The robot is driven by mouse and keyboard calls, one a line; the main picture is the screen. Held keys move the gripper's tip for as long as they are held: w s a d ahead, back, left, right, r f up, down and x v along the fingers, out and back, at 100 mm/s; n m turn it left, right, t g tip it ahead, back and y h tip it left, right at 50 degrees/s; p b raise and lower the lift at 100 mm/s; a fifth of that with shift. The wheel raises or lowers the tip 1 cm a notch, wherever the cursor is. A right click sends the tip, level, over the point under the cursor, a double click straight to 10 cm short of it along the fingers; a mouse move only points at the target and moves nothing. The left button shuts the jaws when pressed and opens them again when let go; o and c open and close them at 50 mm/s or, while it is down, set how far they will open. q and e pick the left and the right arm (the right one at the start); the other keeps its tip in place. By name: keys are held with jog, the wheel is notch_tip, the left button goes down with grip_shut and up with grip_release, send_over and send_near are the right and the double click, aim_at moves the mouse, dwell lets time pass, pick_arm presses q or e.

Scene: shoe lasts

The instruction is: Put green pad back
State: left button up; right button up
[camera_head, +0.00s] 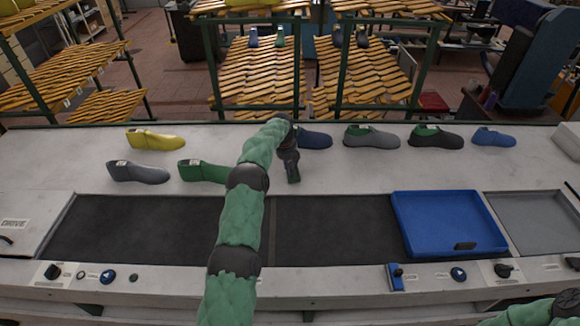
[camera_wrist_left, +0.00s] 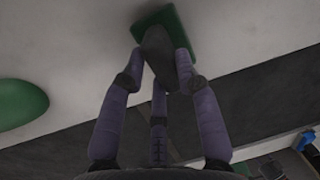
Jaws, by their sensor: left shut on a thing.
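The green pad (camera_wrist_left: 180,30) shows in the left wrist view as a flat green block at the top, against the pale worktop. A dark rounded piece (camera_wrist_left: 157,45) lies over it between my left fingers, probably its grip. My left gripper (camera_head: 293,178) is above the worktop behind the dark belt, near the middle of the head view. Its fingers (camera_wrist_left: 163,75) are closed around the dark piece. I cannot tell whether the pad touches the surface. In the head view the pad is hidden. My right gripper is out of view; only part of my right arm shows at the bottom right corner.
Yellow (camera_head: 155,139), grey (camera_head: 138,172) and green (camera_head: 203,171) lasts stand left of my arm. Blue (camera_head: 314,139), grey-green (camera_head: 371,136), black-green (camera_head: 435,137) and another blue last (camera_head: 493,137) stand right. A blue tray (camera_head: 450,205) sits at the belt's right end.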

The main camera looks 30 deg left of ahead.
pick_arm(q)
jog(key=shift+f, duration=0.1)
jog(key=o, duration=1.1)
jog(key=shift+f, duration=0.1)
notch_tip(320, 180, up, 11)
jog(key=s, duration=0.1)
jog(key=shift+s+a+f+p, duration=0.15)
jog(key=shift+s+a+p, duration=0.15)
jog(key=shift+s+a, duration=0.05)
